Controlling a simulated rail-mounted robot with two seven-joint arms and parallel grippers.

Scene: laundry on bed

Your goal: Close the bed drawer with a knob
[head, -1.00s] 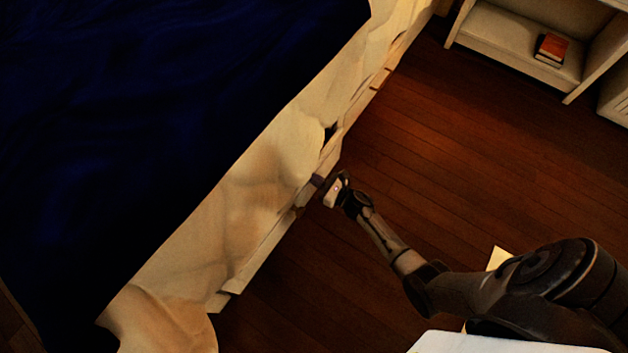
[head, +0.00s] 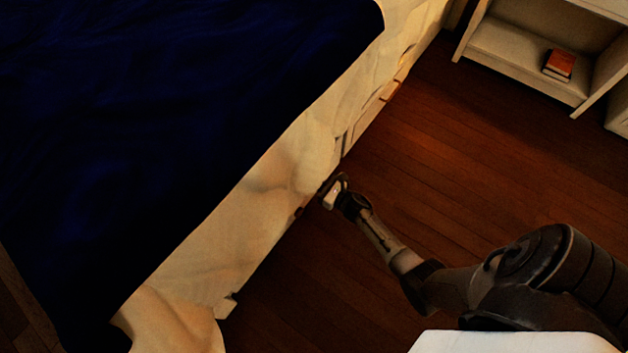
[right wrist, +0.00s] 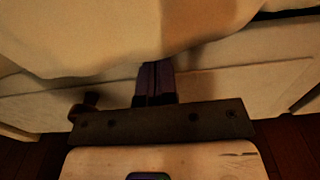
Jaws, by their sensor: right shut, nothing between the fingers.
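The bed drawer is a pale wooden front panel (right wrist: 235,88) low on the bed's side, partly covered by a hanging cream sheet. In the head view little of it shows beyond the sheet's edge, and I cannot tell whether it is fully flush. My left gripper is out of view.
The bed has a dark blue cover (head: 170,120), and the cream sheet (head: 265,195) hangs over its side. The wooden floor (head: 430,160) beside the bed is clear. A pale shelf (head: 510,63) with a red book (head: 559,64) stands at the top right.

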